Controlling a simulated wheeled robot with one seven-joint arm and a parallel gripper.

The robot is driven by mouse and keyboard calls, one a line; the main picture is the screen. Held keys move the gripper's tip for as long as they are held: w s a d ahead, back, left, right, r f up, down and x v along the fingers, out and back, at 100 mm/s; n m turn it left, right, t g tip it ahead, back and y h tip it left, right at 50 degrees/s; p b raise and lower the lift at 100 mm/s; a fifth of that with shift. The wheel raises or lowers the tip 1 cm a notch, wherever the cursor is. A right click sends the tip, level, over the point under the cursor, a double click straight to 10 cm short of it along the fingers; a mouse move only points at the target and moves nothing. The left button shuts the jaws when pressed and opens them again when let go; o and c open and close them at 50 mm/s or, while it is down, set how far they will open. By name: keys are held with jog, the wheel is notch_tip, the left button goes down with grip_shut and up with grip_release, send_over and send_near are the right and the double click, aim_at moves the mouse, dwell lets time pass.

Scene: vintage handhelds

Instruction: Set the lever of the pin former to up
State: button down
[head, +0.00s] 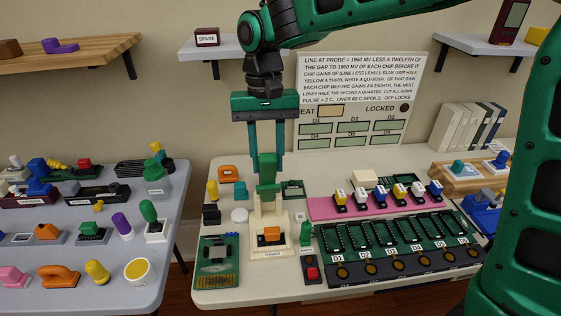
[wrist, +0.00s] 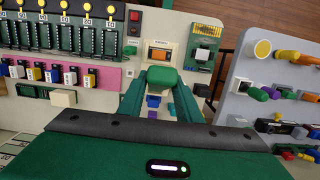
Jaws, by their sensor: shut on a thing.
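The pin former (head: 270,252) is a cream device on the white table, with an orange piece in its front and a label below. It also shows in the wrist view (wrist: 160,45). Its lever has a green grip (head: 267,162), which stands above the cream body at the back. The grip also shows in the wrist view (wrist: 162,76). My gripper (head: 267,178) reaches down from above with a finger on each side of the green grip and is shut on it. The fingers partly hide the lever's lower part.
A green circuit board (head: 218,262) lies left of the former. A small red-button box (head: 311,270) and a row of dark sockets (head: 400,245) lie to the right, with a pink strip (head: 325,208) of chips behind. A grey table (head: 110,288) stands at left.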

jog(key=shift+w+a+r+g, duration=0.1)
jog(key=shift+w+r+g, duration=0.1)
jog(key=shift+w+g, duration=0.5)
jog(key=shift+w+a+r+g, duration=0.15)
jog(key=shift+w+g, duration=0.15)
jog(key=shift+w, duration=0.75)
jog(key=shift+w+d+r+g, duration=0.1)
jog(key=shift+w+r+g, duration=0.1)
jog(key=shift+w+g, duration=0.5)
jog(key=shift+w, duration=0.2)
jog(key=c, duration=1.3)
grip_release()
jog(key=shift+r, duration=0.1)
jog(key=v, duration=1)
jog(key=shift+w+a+r, duration=0.1)
jog(key=shift+r, duration=0.15)
